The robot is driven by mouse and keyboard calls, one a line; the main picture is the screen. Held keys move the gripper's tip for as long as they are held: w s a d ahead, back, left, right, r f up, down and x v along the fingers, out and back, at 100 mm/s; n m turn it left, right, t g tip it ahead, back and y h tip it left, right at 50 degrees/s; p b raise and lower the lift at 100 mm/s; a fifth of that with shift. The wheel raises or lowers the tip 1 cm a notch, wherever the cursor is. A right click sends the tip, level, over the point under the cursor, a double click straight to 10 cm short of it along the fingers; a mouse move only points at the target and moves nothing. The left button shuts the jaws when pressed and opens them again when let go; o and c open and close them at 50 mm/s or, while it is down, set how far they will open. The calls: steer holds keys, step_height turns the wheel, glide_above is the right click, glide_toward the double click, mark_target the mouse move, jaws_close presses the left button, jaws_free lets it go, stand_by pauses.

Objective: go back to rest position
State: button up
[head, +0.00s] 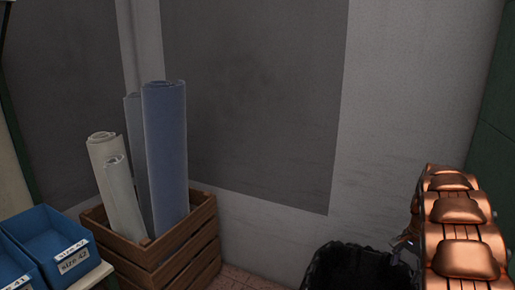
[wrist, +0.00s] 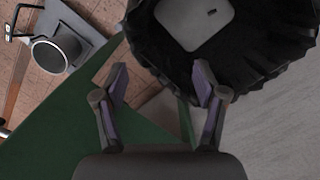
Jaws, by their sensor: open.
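My gripper (wrist: 160,78) is open in the wrist view, with its two fingers apart and nothing between them. It points toward a black bin (wrist: 263,72) with a crinkled rim at the top of that view. A pale grey, rounded flat piece (wrist: 194,22) with a small dark mark shows inside the bin. In the head view my copper-coloured arm (head: 461,225) is at the right edge, close to the black bin (head: 357,268). The gripper's fingers cannot be made out clearly there.
A wooden crate (head: 178,250) holds several rolls, one of them blue (head: 166,150). Blue bins (head: 45,240) labelled by size stand at lower left. A grey wall (head: 400,90) is behind. The wrist view shows a grey device (wrist: 68,42) on the tiled floor and a green surface (wrist: 75,135).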

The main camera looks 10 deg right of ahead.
steer(key=s+a+r+n, duration=0.2)
steer(key=s+a+r, duration=0.15)
steer(key=a, duration=0.45)
steer(key=s+a+r+n+g, duration=0.1)
steer(key=s+a+r+n, duration=0.25)
steer(key=a, duration=0.45)
steer(key=s+a+r+n, duration=0.2)
steer(key=s+a+r, duration=0.15)
steer(key=a, duration=0.45)
steer(key=s+a+f+n+g+h, duration=0.1)
steer(key=s+a+n, duration=0.3)
steer(key=s+a, duration=0.45)
steer(key=s+a+f+n, duration=0.1)
steer(key=s+a+n, duration=0.4)
steer(key=s, duration=0.7)
steer(key=s+p+v, duration=0.1)
steer(key=p+v, duration=1.1)
steer(key=v, duration=0.1)
steer(key=shift+s+r+t+p, duration=0.2)
steer(key=shift+s+t+p, duration=0.05)
steer(key=shift+t+p, duration=0.05)
steer(key=shift+m, duration=0.25)
